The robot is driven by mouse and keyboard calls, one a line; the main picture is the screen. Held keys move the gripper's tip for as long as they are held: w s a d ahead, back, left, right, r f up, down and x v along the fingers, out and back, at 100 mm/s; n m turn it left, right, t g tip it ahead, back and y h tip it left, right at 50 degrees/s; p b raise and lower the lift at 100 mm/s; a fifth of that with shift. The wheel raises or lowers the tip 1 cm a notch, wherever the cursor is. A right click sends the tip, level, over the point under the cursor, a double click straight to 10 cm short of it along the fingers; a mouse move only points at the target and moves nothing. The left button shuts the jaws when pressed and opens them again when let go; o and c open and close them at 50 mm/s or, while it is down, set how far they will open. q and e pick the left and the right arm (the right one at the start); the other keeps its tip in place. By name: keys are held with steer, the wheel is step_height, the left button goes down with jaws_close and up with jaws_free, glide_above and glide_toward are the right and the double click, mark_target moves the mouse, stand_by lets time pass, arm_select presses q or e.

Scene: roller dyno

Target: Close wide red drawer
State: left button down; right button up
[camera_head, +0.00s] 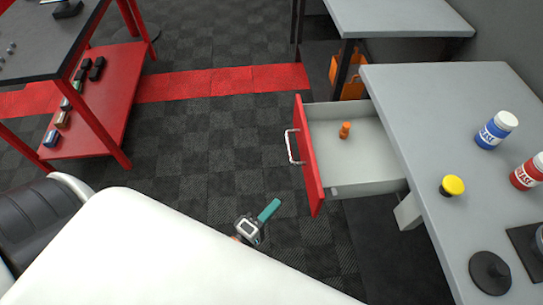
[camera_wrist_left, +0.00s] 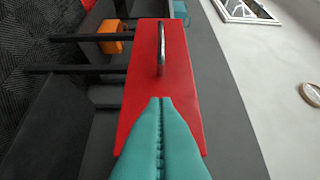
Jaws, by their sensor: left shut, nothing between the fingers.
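The wide red drawer (camera_head: 309,165) is pulled out to the left from under the grey workbench (camera_head: 440,110). Its pale inside is visible, with a small orange item (camera_head: 345,130) in it. A metal handle (camera_head: 291,146) is on the red front. My left gripper (camera_head: 275,203) has teal fingers, shut and empty, and is to the lower left of the drawer front. In the left wrist view the closed fingers (camera_wrist_left: 160,102) point at the red front (camera_wrist_left: 140,95), with the handle (camera_wrist_left: 161,50) just beyond the tips. I cannot tell whether they touch. My right gripper is out of view.
On the workbench stand a blue jar (camera_head: 490,135), a red jar (camera_head: 527,173) and a yellow-topped item (camera_head: 452,185). A red-shelved table (camera_head: 105,95) stands at upper left. An orange object (camera_head: 354,86) is behind the drawer. The dark floor left of the drawer is clear.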

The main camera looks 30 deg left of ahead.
arm_select(q)
glide_toward(309, 181)
steer(key=w+a, duration=0.2)
steer(key=w, duration=0.1)
steer(key=shift+w+d+r+p, duration=0.1)
steer(key=shift+w+d+p, duration=0.25)
steer(key=shift+w+d, duration=0.35)
steer(key=shift+w+d+r+p, duration=0.1)
steer(key=shift+w+d+p, duration=0.3)
steer(key=shift+d, duration=0.55)
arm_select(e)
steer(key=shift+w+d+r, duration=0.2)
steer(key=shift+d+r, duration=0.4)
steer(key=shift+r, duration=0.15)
arm_select(q)
steer(key=shift+w, duration=0.1)
